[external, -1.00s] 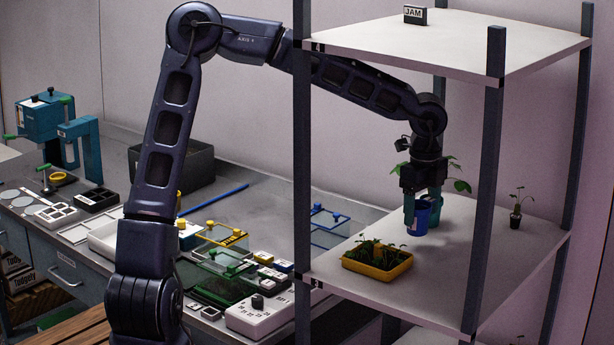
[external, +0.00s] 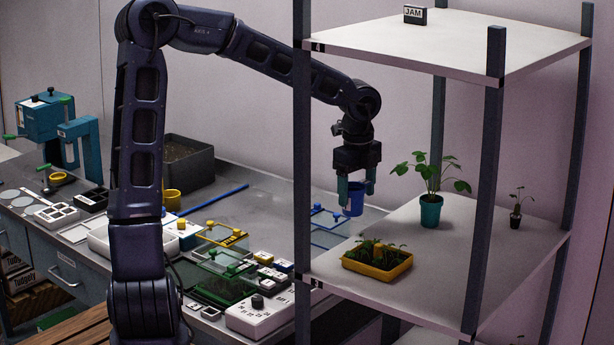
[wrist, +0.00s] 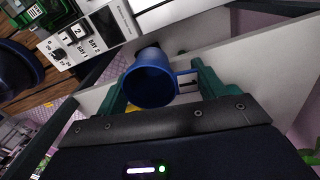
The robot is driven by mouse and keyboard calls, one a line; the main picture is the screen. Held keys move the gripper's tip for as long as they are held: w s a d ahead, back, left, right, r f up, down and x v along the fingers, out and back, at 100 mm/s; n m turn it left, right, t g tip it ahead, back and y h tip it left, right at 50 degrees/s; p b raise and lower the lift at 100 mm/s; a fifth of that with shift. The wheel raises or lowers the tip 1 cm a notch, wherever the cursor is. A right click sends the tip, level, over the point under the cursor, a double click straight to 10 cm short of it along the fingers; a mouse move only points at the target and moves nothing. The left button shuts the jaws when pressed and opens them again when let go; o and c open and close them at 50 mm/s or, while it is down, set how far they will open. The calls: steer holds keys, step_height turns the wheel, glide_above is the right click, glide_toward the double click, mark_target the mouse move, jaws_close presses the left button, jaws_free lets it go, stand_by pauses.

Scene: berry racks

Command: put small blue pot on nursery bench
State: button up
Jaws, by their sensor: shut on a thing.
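The small blue pot (external: 354,199) is held in my gripper (external: 355,190) in the external view, above the left edge of the rack shelf and close to the bench's right end. In the wrist view the blue pot (wrist: 150,83) sits between the two green fingers, with its open mouth and a side handle showing. The nursery bench (external: 230,185) is the long grey surface at left and centre, and the pot is off its surface.
The rack shelf (external: 460,235) holds a yellow tray of seedlings (external: 377,261), a teal pot with a plant (external: 430,210) and a small dark pot (external: 515,220). A rack post (external: 302,150) stands left of my gripper. The bench holds a dark bin (external: 188,165) and a white control box (external: 259,312).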

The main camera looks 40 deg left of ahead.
steer(key=shift+a, duration=0.25)
steer(key=shift+n, duration=0.3)
steer(key=w+a, duration=0.3)
steer(key=a, duration=0.1)
steer(key=w+a+r, duration=0.1)
steer(key=w+a, duration=0.1)
steer(key=a, duration=0.1)
steer(key=w+a, duration=0.3)
steer(key=a, duration=0.1)
steer(key=shift+w+a+r, duration=0.25)
steer(key=shift+w+a, duration=0.1)
steer(key=shift+n, duration=0.3)
steer(key=w+a, duration=0.2)
steer(key=a, duration=0.5)
steer(key=w+a, duration=0.2)
steer(key=a, duration=0.5)
steer(key=w+a, duration=0.2)
steer(key=a, duration=0.5)
steer(key=shift+w, duration=0.4)
steer(key=a, duration=1.4)
steer(key=shift+w+a+f, duration=0.35)
steer(key=shift+f, duration=0.05)
steer(key=f, duration=2)
steer(key=shift+a, duration=0.25)
steer(key=shift+f, duration=0.1)
